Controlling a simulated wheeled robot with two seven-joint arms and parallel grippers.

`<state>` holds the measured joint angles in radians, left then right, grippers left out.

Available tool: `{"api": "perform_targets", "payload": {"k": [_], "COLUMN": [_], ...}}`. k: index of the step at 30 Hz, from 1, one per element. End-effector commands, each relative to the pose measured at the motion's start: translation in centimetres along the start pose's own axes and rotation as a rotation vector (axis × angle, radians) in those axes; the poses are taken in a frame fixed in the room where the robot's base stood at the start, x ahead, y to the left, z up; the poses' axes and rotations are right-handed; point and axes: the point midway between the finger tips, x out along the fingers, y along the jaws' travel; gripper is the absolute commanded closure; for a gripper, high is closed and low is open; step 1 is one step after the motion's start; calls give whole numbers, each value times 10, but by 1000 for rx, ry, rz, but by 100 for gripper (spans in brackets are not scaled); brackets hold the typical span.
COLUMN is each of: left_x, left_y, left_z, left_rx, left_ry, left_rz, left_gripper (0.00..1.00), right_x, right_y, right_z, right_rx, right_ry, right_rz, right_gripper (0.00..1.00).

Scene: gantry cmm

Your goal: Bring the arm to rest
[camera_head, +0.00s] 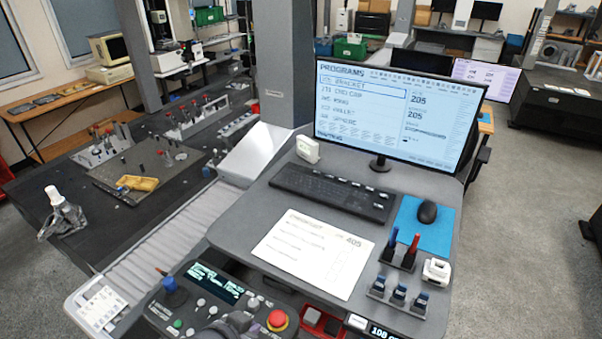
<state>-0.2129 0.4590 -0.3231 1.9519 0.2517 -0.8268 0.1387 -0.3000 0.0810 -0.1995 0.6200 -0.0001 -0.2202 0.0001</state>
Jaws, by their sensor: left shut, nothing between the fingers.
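My left gripper (238,321) shows only in part at the bottom edge of the head view, a grey shape over the control panel (191,318). It is shut with nothing in it. It is just left of the red stop button (278,319); I cannot tell whether it touches the panel. My right gripper is not in view.
The grey desk holds a monitor (397,113), a keyboard (331,191), a printed sheet (313,252), a mouse (428,212) on a blue mat and upright probe holders (398,292). Floor is open at right.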

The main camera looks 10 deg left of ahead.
Motion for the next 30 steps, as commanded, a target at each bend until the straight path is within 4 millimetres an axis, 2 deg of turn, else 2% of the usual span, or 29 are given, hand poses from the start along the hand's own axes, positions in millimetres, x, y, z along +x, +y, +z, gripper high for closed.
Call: {"api": "perform_targets", "payload": {"k": [1,4,8,12,15,20,23,26,29,30], "left_x": [-9,-34,-72,-118,-74,-23,11,49,94,115], "left_y": [10,24,32,35,33,33,33,34,36,37], "left_z": [6,23,46,72,104,147,180,220,275,302], "left_rx": [-11,-32,-79,-150,-137,-134,-132,-130,-126,-124], "left_ry": [-37,-146,-296,-464,-474,-493,-507,-526,-548,-560], "left_rz": [1,-22,-66,-120,-115,-111,-107,-103,-99,-97], "left_gripper": [100,100,100,100,100,100,100,100,100,100], "right_x": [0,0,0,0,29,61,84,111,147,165], "right_y": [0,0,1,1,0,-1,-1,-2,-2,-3], "right_z": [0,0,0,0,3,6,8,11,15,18], "right_rx": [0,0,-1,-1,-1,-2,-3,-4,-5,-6], "right_ry": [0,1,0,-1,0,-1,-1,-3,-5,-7], "right_rz": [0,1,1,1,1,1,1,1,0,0], "right_gripper": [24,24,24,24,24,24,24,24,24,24]}}
